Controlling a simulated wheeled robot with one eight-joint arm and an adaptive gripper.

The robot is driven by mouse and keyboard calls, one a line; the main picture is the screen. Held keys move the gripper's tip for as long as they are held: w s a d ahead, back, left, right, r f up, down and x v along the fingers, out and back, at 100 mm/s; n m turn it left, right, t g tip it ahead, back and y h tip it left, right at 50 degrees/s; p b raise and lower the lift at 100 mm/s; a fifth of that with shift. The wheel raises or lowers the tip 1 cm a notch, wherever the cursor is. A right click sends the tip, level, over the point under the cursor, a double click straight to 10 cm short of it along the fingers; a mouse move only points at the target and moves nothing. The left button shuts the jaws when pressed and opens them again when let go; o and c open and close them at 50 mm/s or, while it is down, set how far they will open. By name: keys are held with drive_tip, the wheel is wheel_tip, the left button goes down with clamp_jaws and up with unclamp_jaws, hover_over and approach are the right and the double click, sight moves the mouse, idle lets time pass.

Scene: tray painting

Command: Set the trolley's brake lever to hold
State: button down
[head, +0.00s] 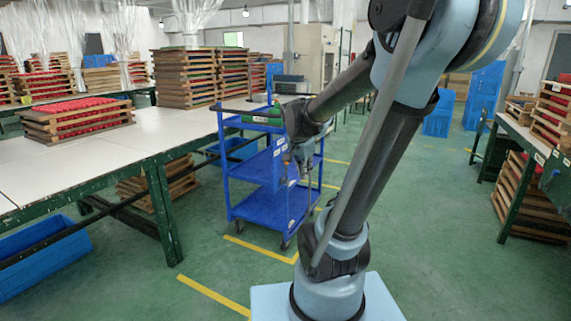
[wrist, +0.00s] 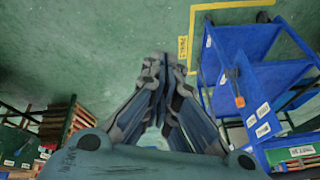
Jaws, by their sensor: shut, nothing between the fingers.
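The blue trolley (head: 262,207) stands beside the long table in the head view, and its shelves also show at the right of the wrist view (wrist: 241,50). A small dark lever with an orange end (wrist: 239,101) shows against the trolley in the wrist view; it looks like the brake lever. Its setting cannot be told, and small white labels (wrist: 262,110) near it are too blurred to read. My gripper (wrist: 160,62) is shut and empty, to the left of the lever and apart from it. In the head view my gripper (head: 306,172) hangs in front of the trolley's right side.
The long table (head: 95,155) with stacked wooden trays (head: 78,118) stands on the left. A blue crate (head: 40,262) lies under it. Another table with trays (head: 520,140) stands at the right. Green floor with yellow lines (head: 213,296) is clear around the trolley's front.

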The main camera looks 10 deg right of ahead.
drive_tip(key=w+a+m+t+h, duration=0.1)
drive_tip(key=w+a+m, duration=0.2)
drive_tip(key=w+m, duration=0.95)
drive_tip(key=m+t+h, duration=0.1)
drive_tip(key=t, duration=0.1)
approach(286, 170)
drive_tip(key=shift+m, duration=0.25)
drive_tip(key=shift+w+d+f, duration=0.25)
drive_tip(key=shift+w+d, duration=0.45)
drive_tip(key=shift+d, duration=0.15)
drive_tip(key=shift+w+d+f, duration=0.2)
drive_tip(key=shift+w+d, duration=0.45)
drive_tip(key=shift+d, duration=0.2)
